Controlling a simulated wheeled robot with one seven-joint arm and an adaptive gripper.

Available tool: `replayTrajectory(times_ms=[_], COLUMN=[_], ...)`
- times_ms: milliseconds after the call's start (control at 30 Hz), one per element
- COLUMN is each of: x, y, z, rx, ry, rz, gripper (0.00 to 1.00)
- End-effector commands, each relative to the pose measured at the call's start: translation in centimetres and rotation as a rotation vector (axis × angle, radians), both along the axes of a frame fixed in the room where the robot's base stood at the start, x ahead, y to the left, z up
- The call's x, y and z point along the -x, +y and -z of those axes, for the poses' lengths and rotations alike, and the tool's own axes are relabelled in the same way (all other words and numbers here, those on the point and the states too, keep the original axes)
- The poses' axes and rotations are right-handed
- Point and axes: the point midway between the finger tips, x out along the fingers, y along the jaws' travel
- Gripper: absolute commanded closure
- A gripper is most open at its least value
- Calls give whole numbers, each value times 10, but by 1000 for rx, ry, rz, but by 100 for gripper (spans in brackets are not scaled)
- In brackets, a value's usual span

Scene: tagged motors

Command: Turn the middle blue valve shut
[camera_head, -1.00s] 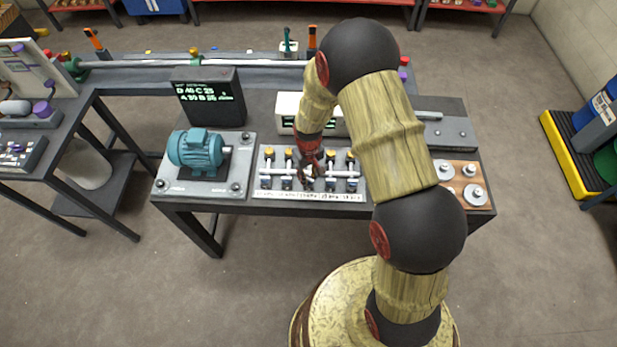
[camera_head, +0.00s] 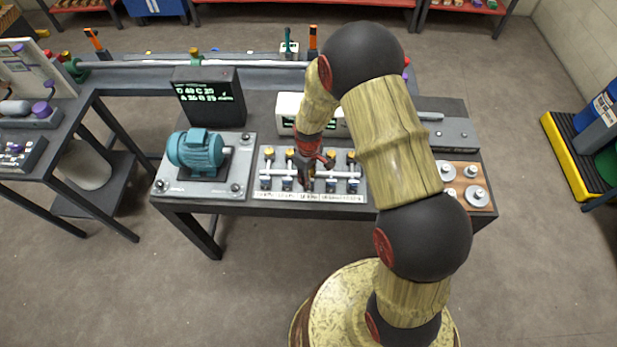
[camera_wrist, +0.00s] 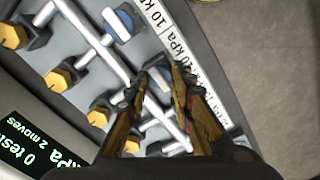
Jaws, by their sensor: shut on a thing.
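A grey panel (camera_head: 259,190) on the middle bench carries a row of blue valves along its front, with a pale pipe and orange-yellow knobs behind. My gripper (camera_head: 305,184) reaches down over the front middle of the panel and hides the middle blue valve in the head view. A neighbouring blue valve (camera_wrist: 121,20) is visible there, apart from the fingers.
Orange-yellow knobs (camera_wrist: 60,78) stand beside the pipe (camera_wrist: 93,38). A teal motor (camera_head: 196,150) is left of the panel. A dark display (camera_head: 209,97) and a white readout box (camera_head: 288,106) stand behind. A wooden board with metal discs (camera_head: 471,191) is at right.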

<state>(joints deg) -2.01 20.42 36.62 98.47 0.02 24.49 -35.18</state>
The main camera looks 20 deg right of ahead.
Motion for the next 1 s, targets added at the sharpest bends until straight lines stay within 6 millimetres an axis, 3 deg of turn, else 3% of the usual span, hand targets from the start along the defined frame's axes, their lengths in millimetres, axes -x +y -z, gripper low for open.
replayTrajectory(times_ms=[233, 267, 567, 867, 1000], x=[-1, -1, -1, 0, -1], y=[0, 0, 0, 0, 0], z=[-1, -1, 0, -1, -9], rx=[0, 0, 0, 0, 0], ry=[-3, -3, -1, 0, -3], rz=[-1, -1, 0, 1, 1], gripper=[100, 76, 59, 58, 58])
